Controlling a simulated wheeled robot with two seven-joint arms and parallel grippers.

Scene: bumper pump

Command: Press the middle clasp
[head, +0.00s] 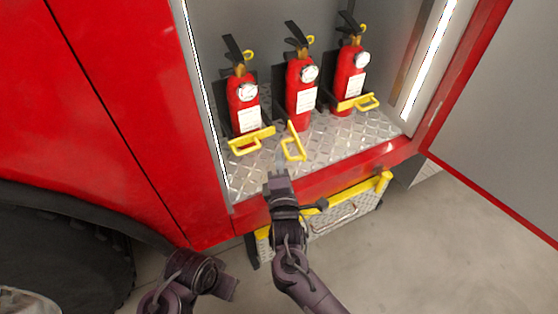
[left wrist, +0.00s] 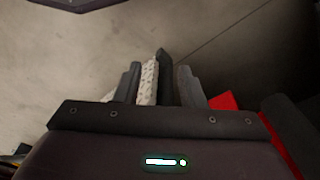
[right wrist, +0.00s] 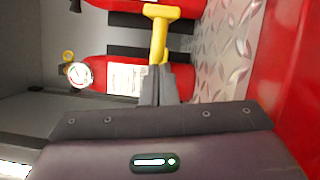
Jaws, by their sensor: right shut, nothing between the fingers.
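Three red fire extinguishers stand in the compartment, each with a yellow clasp near its base. The middle clasp (head: 293,143) is swung out and points forward, at the front left of the middle extinguisher (head: 301,85). The left clasp (head: 250,141) and right clasp (head: 357,102) lie across their extinguishers. My right gripper (head: 278,174) is shut and empty, just in front of and below the middle clasp. In the right wrist view a yellow clasp (right wrist: 159,35) lies just beyond the fingertips; contact cannot be told.
The compartment has a diamond-plate floor (head: 330,143) and a red front sill (head: 325,177). A yellow-edged metal step (head: 350,212) sits below. An open door (head: 500,110) stands at the right, and a wheel (head: 60,245) at lower left. The floor at lower right is clear.

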